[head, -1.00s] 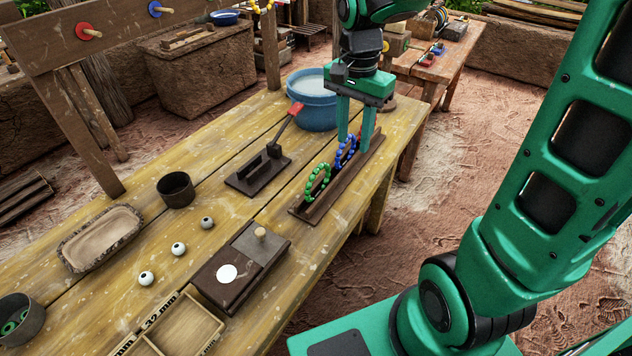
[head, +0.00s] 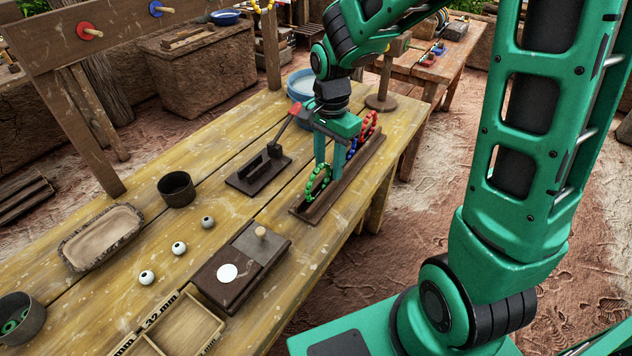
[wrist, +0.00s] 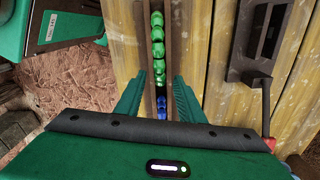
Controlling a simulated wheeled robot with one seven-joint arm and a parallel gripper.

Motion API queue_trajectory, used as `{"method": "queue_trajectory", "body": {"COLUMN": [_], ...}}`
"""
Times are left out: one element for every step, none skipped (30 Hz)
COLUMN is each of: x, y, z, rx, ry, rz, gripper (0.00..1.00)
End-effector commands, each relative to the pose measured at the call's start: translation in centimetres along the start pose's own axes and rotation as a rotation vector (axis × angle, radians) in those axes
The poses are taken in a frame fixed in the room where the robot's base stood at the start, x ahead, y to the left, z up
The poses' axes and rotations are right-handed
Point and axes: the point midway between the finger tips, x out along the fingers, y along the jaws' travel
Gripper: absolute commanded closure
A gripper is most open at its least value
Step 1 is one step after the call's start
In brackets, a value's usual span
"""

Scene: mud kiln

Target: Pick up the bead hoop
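Three bead hoops stand upright in a dark wooden rack (head: 301,211) along the table's right edge: a green hoop (head: 312,190) at the near end, a blue hoop (head: 352,149) behind it and a red hoop (head: 371,121) at the far end. My gripper (head: 329,172) points down at the green hoop, its fingers partly covering it. In the wrist view, my gripper (wrist: 160,78) is open, with one finger on each side of the rack line. The green beads (wrist: 158,48) run ahead between the fingertips, and blue beads (wrist: 161,107) show closer in. Contact with the beads cannot be told.
A dark stand with a red-handled lever (head: 262,170) is left of the rack. A blue bucket (head: 300,84) stands behind.

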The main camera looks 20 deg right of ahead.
Motion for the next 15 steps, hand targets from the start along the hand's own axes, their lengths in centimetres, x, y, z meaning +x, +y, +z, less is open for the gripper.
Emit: {"method": "queue_trajectory", "body": {"x": [0.8,1.1,1.5,1.7,1.9,2.0,2.1,2.1,2.1,2.1,2.1,2.1,2.1,2.1,2.1], "y": [0.1,0.1,0.1,0.1,0.1,0.0,0.0,0.0,0.0,0.0,0.0,0.0,0.0,0.0,0.0], "z": [0.0,0.0,0.0,0.0,0.0,0.0,0.0,0.0,0.0,0.0,0.0,0.0,0.0,0.0,0.0], "rx": [0.0,0.0,0.0,0.0,0.0,0.0,0.0,0.0,0.0,0.0,0.0,0.0,0.0,0.0,0.001], "ry": [-0.002,-0.001,-0.001,-0.001,-0.001,0.0,0.0,0.0,0.0,0.0,0.0,0.0,0.0,0.0,0.0], "rz": [0.005,0.004,0.003,0.003,0.002,0.001,0.001,0.0,0.0,0.0,0.0,0.0,0.0,0.0,0.0], "gripper": [0.65,0.65,0.65,0.65,0.65,0.65,0.65,0.65,0.65,0.65,0.65,0.65,0.65,0.7,0.79]}}
